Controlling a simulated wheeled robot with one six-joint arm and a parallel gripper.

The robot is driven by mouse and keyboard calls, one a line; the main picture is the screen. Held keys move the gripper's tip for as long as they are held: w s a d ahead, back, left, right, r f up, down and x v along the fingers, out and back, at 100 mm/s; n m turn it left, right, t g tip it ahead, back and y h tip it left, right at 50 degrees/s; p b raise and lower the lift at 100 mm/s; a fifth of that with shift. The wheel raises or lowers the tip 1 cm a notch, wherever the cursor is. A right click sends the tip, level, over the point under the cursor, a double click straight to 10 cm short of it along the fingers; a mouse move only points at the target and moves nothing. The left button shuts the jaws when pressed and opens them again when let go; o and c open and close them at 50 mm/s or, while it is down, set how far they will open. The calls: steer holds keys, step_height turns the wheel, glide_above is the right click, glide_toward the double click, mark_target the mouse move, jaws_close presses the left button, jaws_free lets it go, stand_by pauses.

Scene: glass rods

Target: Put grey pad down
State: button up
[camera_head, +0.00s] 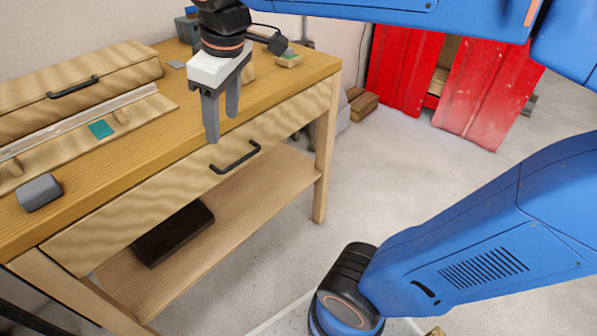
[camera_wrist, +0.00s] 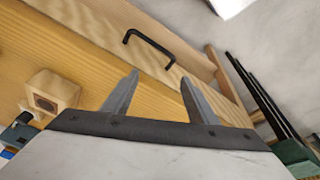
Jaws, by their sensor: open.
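My gripper (camera_head: 222,127) hangs above the front edge of the wooden workbench, near the drawer handle. Its two grey fingers are apart with nothing between them; the wrist view (camera_wrist: 160,78) also shows the gap empty. A grey rounded block (camera_head: 39,192), which may be the grey pad, lies on the bench top at the front left, well apart from my gripper. A small flat grey piece (camera_head: 175,64) lies toward the back of the bench. I cannot tell for sure which is the pad.
A long wooden box (camera_head: 75,85) with a black handle and an open wooden tray holding a teal pad (camera_head: 100,129) occupy the bench's left. Small blocks (camera_head: 289,60) stand at the back right. A dark box (camera_head: 172,233) lies on the lower shelf. Red cabinet doors (camera_head: 485,92) stand open beyond.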

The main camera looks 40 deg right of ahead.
steer(key=s+d+f+m+t+h, duration=0.1)
steer(key=s+d+f+m+t, duration=0.1)
steer(key=s+d+f+m, duration=0.5)
steer(key=s+d+f, duration=0.3)
steer(key=d+f, duration=0.1)
steer(key=f, duration=0.2)
steer(key=shift+d+f+m, duration=0.15)
steer(key=shift+f+m, duration=0.1)
steer(key=shift+m, duration=0.05)
steer(key=shift+s, duration=0.1)
stand_by(0.5)
